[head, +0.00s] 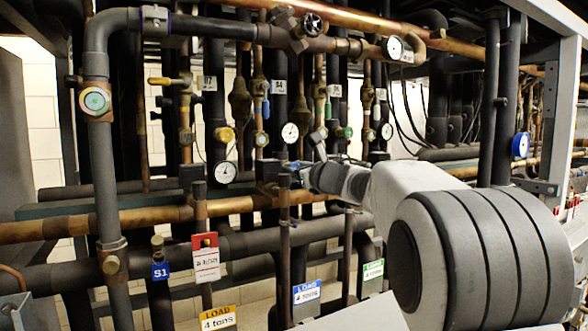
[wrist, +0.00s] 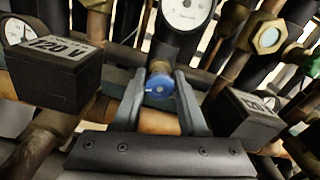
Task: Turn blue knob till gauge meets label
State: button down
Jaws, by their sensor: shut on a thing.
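The blue knob (wrist: 159,86) sits at the middle of the wrist view, on a fitting below a round white-faced gauge (wrist: 188,12). My gripper (wrist: 159,80) has its two grey fingers on either side of the knob and is shut on it. The gauge's top is cut off in the wrist view. In the head view a white-faced gauge (head: 290,132) stands just above and left of my gripper (head: 316,168), and I cannot make out the knob there. A blue "LOAD 4 tons" label (head: 306,292) hangs below. The needle reading is too small to tell.
A black box marked "120 V" (wrist: 56,75) is left of my fingers and another black box (wrist: 243,113) is right. Dense pipes and valves surround them. A red-and-white tag (head: 206,258), yellow label (head: 218,318) and green label (head: 373,270) hang lower in the rack.

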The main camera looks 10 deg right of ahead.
jog(key=shift+m, duration=0.3)
jog(key=m, duration=0.3)
jog(key=shift+m+p, duration=0.3)
jog(key=shift+p, duration=0.05)
jog(key=m+p, duration=0.1)
jog(key=m, duration=0.3)
jog(key=shift+d+m, duration=0.1)
jog(key=shift+m, duration=0.2)
jog(key=m+p, duration=0.2)
jog(key=m, duration=0.2)
jog(key=shift+m+p, duration=0.7)
jog(key=shift+m, duration=1.4)
jog(key=shift+f, duration=0.1)
jog(key=shift+c, duration=2.2)
grip_release()
jog(key=shift+d, duration=0.1)
